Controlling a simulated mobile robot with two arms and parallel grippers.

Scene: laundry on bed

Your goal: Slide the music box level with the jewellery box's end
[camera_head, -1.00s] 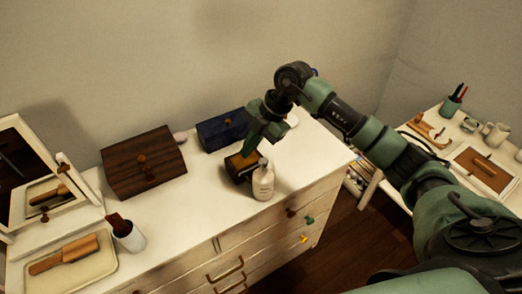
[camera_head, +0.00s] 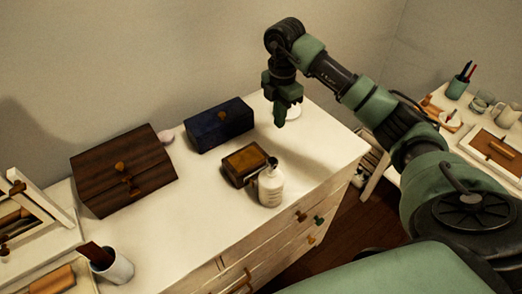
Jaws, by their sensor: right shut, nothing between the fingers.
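A small dark-edged box with a brown wooden lid (camera_head: 246,163), which looks like the music box, lies on the white dresser just behind and left of a pump bottle. A dark blue box with a small clasp (camera_head: 220,125) sits behind it, apart from it. A larger dark-brown wooden box (camera_head: 124,170) with a knob stands further left. Which of these two is the jewellery box, I cannot tell for sure. My right gripper (camera_head: 280,120) is shut and empty, pointing down, to the right of the blue box and clear of the small box. My left gripper is out of view.
The white pump bottle (camera_head: 271,186) stands close against the small box's front right. A white cup (camera_head: 113,265) with a brush and a mirror (camera_head: 20,222) are at the left. The dresser top (camera_head: 325,150) is bare at the right end.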

